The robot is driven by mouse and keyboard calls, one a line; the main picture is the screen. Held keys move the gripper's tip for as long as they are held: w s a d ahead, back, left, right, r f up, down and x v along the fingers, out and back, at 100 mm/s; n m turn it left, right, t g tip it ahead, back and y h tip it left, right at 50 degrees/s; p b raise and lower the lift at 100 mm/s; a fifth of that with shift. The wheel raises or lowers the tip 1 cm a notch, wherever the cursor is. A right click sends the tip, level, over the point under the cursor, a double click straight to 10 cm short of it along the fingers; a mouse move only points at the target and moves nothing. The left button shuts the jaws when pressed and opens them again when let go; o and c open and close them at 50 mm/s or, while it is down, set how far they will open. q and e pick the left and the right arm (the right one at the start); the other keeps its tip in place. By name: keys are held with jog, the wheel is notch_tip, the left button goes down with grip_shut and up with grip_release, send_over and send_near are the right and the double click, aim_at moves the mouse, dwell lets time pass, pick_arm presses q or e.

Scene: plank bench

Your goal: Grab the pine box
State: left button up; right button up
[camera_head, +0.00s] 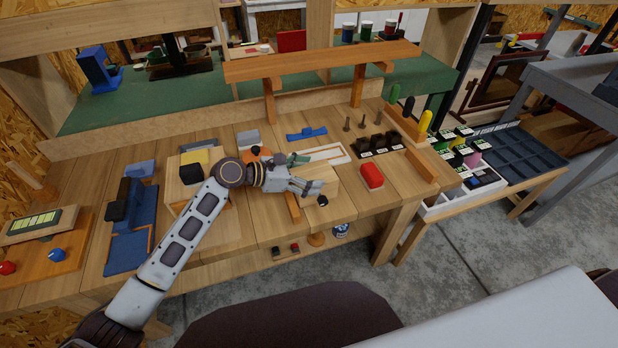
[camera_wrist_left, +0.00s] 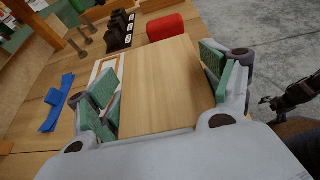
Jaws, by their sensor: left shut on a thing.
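The pine box (camera_head: 325,174) is a plain light wooden block near the front of the bench. In the left wrist view its broad wooden face (camera_wrist_left: 160,85) fills the middle. My left gripper (camera_head: 308,178) reaches over it from the left. In the left wrist view the green-padded fingers of my left gripper (camera_wrist_left: 163,92) stand on both sides of the box, shut on it. Part of the box is hidden by the gripper in the head view. A dark jointed shape (camera_wrist_left: 295,96) at the right edge of the wrist view may be my right gripper; its jaws are unclear.
A red block (camera_head: 371,175) lies just right of the box. Behind are a white-framed tray (camera_head: 328,154), a dark holder row (camera_head: 378,145) and a raised wooden shelf (camera_head: 320,60). A blue stand (camera_head: 140,215) is at left. The bench's front edge is close to the box.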

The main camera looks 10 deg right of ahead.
pick_arm(q)
notch_tip(320, 180, up, 9)
jog(key=shift+f+p, duration=0.1)
jog(key=shift+p, duration=0.3)
